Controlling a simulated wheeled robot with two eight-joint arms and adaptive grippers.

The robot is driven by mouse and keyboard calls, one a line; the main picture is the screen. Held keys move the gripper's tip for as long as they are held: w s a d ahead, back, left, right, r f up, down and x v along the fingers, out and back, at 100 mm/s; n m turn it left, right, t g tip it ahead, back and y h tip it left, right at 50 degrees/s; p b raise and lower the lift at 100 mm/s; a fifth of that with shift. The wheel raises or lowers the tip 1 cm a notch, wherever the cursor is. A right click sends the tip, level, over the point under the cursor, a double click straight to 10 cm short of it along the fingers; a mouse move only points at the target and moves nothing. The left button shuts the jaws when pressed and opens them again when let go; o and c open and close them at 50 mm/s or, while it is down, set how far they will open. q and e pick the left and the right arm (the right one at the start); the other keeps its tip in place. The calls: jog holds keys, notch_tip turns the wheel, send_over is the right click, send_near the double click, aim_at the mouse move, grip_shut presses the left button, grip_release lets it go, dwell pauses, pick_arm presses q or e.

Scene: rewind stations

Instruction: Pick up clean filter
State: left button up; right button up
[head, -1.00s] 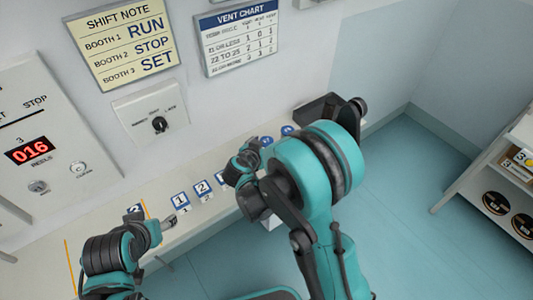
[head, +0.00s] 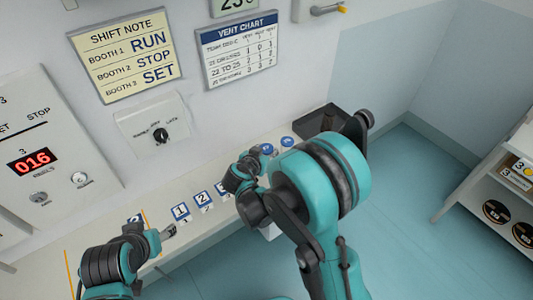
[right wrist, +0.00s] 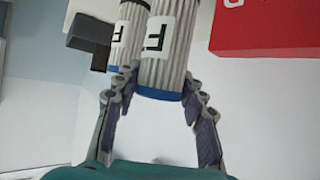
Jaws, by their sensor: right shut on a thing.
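In the right wrist view, a white pleated filter (right wrist: 168,60) with a blue end band and a black F-like mark on its label stands between the fingers of my right gripper (right wrist: 160,82). The gripper is shut on it. A second, similar filter (right wrist: 124,38) is just behind it to the left. In the head view my right gripper (head: 256,160) is over the counter, partly hidden by my own arm, and the held filter cannot be made out. My left gripper (head: 168,231) is low at the left by the counter's front; its opening is unclear.
Numbered blue-and-white cards (head: 181,212) stand along the counter (head: 60,236). Blue round markers (head: 287,141) and a dark tray (head: 322,121) are farther right. A red panel (right wrist: 268,28) is at upper right in the wrist view. A shelf (head: 490,190) stands far right; floor between is clear.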

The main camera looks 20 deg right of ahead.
jog(key=r, duration=0.1)
jog(key=r+p, duration=0.1)
jog(key=s+d+r, duration=0.1)
jog(key=shift+r, duration=0.25)
jog(key=s+d+r+p, duration=0.3)
jog(key=s+d+r, duration=0.2)
jog(key=s+d, duration=0.1)
jog(key=shift+s+d+r, duration=0.35)
jog(key=shift+d+r, duration=0.05)
jog(key=shift+d, duration=0.5)
jog(key=shift+f, duration=0.1)
